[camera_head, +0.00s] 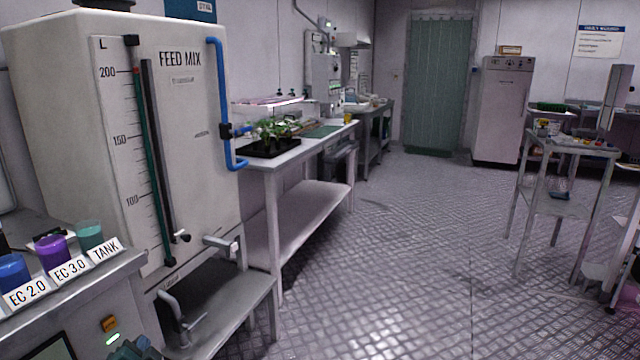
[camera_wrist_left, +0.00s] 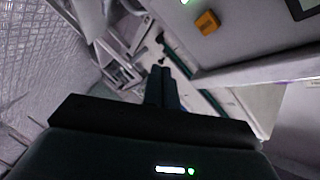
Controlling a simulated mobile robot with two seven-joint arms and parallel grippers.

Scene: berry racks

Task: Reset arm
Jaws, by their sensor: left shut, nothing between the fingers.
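My left gripper (camera_head: 136,348) shows only in part at the bottom edge of the head view, in front of the bench with the labelled cups. In the left wrist view its two dark fingers (camera_wrist_left: 163,88) are together, with nothing between them. My right gripper is not in view.
A large white FEED MIX tank (camera_head: 195,110) stands at the left. Blue, purple (camera_head: 54,250) and teal cups sit on the bench, labelled EC 2.0, EC 3.0 and TANK. A side table (camera_head: 300,160) holds a plant tray (camera_head: 270,148). A cart (camera_head: 570,145) stands right; the middle floor is clear.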

